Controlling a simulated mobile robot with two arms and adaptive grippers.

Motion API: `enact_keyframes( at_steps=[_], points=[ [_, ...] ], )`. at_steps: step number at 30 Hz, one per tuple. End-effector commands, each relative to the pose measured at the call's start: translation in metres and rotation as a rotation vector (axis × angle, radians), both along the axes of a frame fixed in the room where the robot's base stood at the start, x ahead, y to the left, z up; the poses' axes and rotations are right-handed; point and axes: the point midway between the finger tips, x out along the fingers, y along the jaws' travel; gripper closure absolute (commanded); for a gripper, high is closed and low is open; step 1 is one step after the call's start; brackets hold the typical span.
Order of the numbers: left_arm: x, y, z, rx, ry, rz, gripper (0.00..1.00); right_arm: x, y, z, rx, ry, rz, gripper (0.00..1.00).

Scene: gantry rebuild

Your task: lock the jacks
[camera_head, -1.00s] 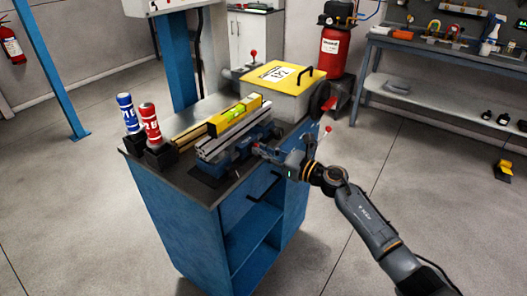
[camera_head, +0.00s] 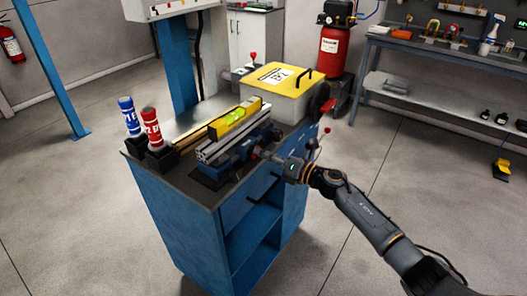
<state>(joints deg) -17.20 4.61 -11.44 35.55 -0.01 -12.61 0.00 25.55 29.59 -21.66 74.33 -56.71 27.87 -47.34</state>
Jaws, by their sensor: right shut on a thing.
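A blue jack-like fixture (camera_head: 240,153) stands on the dark bench top under a grey aluminium rail (camera_head: 212,151). A yellow spirit level (camera_head: 234,117) lies along the top of the rail. My right gripper (camera_head: 267,155) is at the right end of this fixture, shut on a small part there, seemingly its handle. The gripper hides most of that part, and the fingers are too small to make out well. A second jack cannot be told apart. My left gripper is not in view.
Blue and red bottles (camera_head: 151,128) stand in black holders at the bench's left. A box with a yellow lid (camera_head: 279,75) sits at the back right. Red-knobbed levers stick up behind the box and beside my right wrist. The floor right of the bench is clear.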

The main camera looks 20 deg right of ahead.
Motion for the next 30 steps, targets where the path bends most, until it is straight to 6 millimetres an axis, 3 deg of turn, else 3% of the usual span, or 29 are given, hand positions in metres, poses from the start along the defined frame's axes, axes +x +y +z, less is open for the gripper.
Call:
enact_keyframes(
  at_steps=[18, 30],
  points=[
    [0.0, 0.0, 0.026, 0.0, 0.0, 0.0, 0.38, 0.001, -0.002, -0.002, 0.45, 0.355, -0.002, 1.0],
    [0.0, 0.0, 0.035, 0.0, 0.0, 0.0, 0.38, 0.001, -0.003, -0.004, 0.639, 0.501, -0.003, 1.0]
  ],
)
